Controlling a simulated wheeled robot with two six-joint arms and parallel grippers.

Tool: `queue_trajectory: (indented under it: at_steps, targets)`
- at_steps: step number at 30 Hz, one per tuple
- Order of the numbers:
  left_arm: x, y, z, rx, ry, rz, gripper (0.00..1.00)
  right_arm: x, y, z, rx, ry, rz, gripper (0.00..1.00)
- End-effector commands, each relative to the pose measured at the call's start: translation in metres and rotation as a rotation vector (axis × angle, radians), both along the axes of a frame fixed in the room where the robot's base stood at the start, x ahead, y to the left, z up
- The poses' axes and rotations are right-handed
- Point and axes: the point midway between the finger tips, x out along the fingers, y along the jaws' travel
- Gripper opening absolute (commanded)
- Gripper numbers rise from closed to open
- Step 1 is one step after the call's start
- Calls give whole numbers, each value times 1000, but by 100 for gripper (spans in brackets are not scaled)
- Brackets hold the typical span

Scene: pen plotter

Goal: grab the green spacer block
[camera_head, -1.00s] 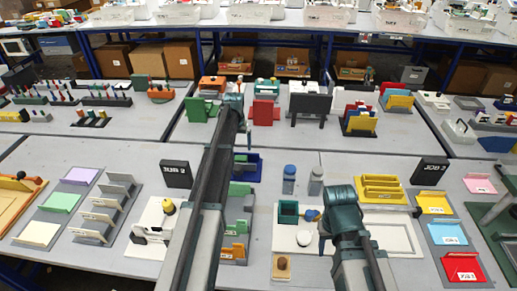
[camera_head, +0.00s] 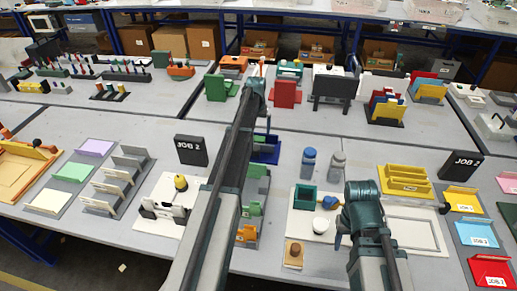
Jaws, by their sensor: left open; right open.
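Several green pieces are in view, and I cannot tell which is the spacer block. One pale green block (camera_head: 258,170) is partly hidden behind my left arm, in front of a blue holder. Another green piece (camera_head: 257,209) sits nearer, above an orange one, also beside that arm. A dark green open box (camera_head: 305,195) stands on a white board left of my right arm. My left arm reaches far up over the near bench, and my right arm ends over the white board.
Blue (camera_head: 308,162) and grey (camera_head: 336,165) bottles stand behind the white board. A yellow rack (camera_head: 406,183) is to the right. A white fixture (camera_head: 166,212) and grey slotted rack (camera_head: 112,186) lie left. Bare bench (camera_head: 300,136) shows behind the bottles.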

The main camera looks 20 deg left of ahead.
Motion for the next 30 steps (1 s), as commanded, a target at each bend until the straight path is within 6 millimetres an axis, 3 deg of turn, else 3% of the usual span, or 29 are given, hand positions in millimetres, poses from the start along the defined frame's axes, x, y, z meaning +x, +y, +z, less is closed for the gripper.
queue_trajectory:
  at_steps: [2, 13, 24, 30]
  targets:
    - [2, 0, -16, 0, 0, 0, 100, 0, 0, -16, 0, 0, 0, 50]
    - [3, 0, -23, 0, 0, 0, 100, 0, 0, -23, 0, 0, 0, 50]
    - [7, -1, -65, 0, 0, 0, 100, 0, 0, -65, 0, 0, 0, 50]
    - [8, 0, -70, 0, 0, 0, 100, 0, 0, -70, 0, 0, 0, 50]
